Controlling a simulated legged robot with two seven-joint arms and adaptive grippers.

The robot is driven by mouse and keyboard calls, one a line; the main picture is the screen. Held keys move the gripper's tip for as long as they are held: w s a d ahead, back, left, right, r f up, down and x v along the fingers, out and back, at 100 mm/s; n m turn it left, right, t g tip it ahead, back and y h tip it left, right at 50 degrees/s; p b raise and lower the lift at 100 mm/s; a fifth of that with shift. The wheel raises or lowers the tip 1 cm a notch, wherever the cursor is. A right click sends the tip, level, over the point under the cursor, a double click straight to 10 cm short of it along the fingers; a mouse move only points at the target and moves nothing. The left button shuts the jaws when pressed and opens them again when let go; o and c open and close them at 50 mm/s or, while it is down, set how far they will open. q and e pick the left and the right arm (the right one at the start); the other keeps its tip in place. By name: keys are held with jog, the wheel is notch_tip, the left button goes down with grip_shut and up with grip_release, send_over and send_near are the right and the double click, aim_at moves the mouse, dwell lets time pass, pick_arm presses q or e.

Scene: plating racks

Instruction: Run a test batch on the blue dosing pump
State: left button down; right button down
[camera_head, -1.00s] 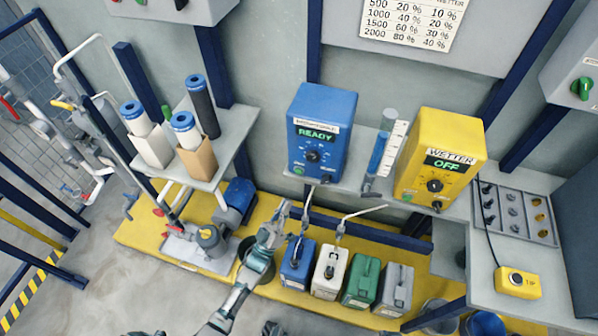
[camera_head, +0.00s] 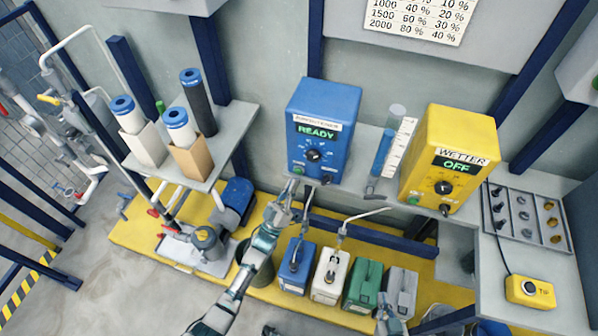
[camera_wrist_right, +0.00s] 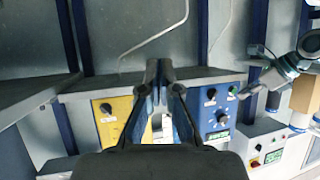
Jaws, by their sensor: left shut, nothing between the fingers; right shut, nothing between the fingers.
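The blue dosing pump (camera_head: 338,105) stands on the wall shelf with a green READY display (camera_head: 317,131), a black dial (camera_head: 314,155) and a green button (camera_head: 299,169) low on its front. My left gripper (camera_head: 291,184) is shut and empty, close below that button; I cannot tell whether it touches the pump. My right gripper (camera_head: 384,304) is shut and empty, low in the head view in front of the canisters. In the right wrist view, its closed fingers (camera_wrist_right: 160,72) show in the middle, with the blue pump (camera_wrist_right: 212,120) to their right and the left gripper (camera_wrist_right: 246,92) further right.
The yellow WETTER pump (camera_head: 455,125), reading OFF, stands right of a measuring cylinder (camera_head: 384,150). Filter cartridges stand on the left shelf (camera_head: 232,122). Several canisters, including a blue one (camera_head: 294,277), stand below. A yellow TIP button box (camera_head: 529,291) is on the right shelf.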

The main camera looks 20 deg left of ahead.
pick_arm(q)
jog(key=shift+w, duration=0.3)
pick_arm(e)
jog(key=shift+w+a+r+t, duration=0.15)
jog(key=shift+w+r+t, duration=0.15)
jog(key=shift+r, duration=0.1)
pick_arm(q)
jog(key=shift+w, duration=0.1)
pick_arm(e)
jog(key=shift+f, duration=0.1)
dwell(0.8)
pick_arm(q)
jog(key=shift+w+r, duration=0.1)
jog(key=shift+w, duration=0.2)
pick_arm(e)
jog(key=shift+f, duration=0.15)
pick_arm(q)
jog(key=shift+w+b, duration=0.45)
jog(key=shift+w, duration=0.05)
pick_arm(e)
jog(key=shift+s+f, duration=0.1)
jog(key=shift+f, duration=0.2)
jog(key=shift+r, duration=0.1)
dwell(0.4)
pick_arm(q)
jog(key=shift+s+p, duration=0.5)
jog(key=shift+s, duration=0.45)
pick_arm(e)
jog(key=shift+r, duration=0.65)
